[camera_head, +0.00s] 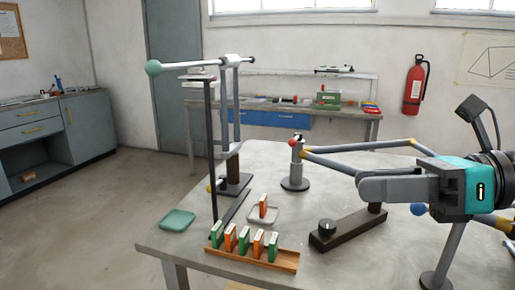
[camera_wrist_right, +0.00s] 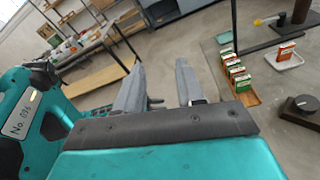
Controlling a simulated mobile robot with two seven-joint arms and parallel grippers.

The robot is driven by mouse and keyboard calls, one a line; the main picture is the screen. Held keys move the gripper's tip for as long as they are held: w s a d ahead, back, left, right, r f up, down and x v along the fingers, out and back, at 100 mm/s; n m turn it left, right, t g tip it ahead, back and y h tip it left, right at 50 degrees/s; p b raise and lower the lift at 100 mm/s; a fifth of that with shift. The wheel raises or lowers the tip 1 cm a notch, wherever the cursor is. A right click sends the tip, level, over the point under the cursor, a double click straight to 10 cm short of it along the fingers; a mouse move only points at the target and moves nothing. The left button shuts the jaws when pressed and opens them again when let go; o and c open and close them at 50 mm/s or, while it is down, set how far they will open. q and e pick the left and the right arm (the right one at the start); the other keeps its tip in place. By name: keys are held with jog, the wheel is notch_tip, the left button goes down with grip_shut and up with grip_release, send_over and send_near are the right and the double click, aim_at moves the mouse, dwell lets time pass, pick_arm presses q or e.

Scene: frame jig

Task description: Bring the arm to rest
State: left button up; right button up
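My right gripper (camera_head: 364,188) comes in from the right of the head view, above the right part of the grey table (camera_head: 215,262). Its grey fingers point left. In the right wrist view its two fingers (camera_wrist_right: 160,66) stand apart with nothing between them, so it is open and empty. Grey frame bars (camera_head: 350,164) with a yellow joint run behind the gripper from a round-footed stand (camera_head: 295,180). The gripper hides part of the frame on the right. My left gripper is not in view.
A wooden rack (camera_head: 290,262) holds several green and orange boxes. An orange box (camera_head: 263,206) stands on a pale tray. A teal tray (camera_head: 178,221) lies at the left. A tall post stand (camera_head: 233,175) and a dark bar with a knob (camera_head: 350,228) are also on the table.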

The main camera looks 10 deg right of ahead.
jog(key=w+d+f+m+t+h, duration=0.35)
jog(key=w+m+t, duration=0.25)
jog(key=m+t, duration=1)
jog(key=s+d+f+m+g+h, duration=0.1)
jog(key=d+f+m+g+h, duration=0.2)
jog(key=f+m+h, duration=0.45)
jog(key=d+f+m+g+h, duration=0.3)
jog(key=f+m+h, duration=0.2)
jog(key=f+m, duration=0.6)
jog(key=s+a+f+m+g+y, duration=0.1)
jog(key=s+a+f+m+g, duration=0.45)
jog(key=s, duration=0.45)
jog(key=s+a+f+m+g, duration=0.3)
jog(key=s+f+m+g, duration=0.2)
jog(key=s+f+g, duration=0.3)
pick_arm(q)
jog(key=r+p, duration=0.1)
jog(key=p, duration=0.1)
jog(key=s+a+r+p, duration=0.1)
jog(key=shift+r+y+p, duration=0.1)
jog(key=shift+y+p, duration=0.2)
jog(key=shift+p, duration=0.05)
pick_arm(e)
jog(key=w+a+f+t+y, duration=0.1)
jog(key=w+a+f+t, duration=0.1)
jog(key=w+f+t, duration=0.4)
jog(key=shift+w+a+f+n+t+y, duration=0.15)
jog(key=shift+a+f+n+t+y, duration=0.2)
jog(key=shift+t, duration=0.9)
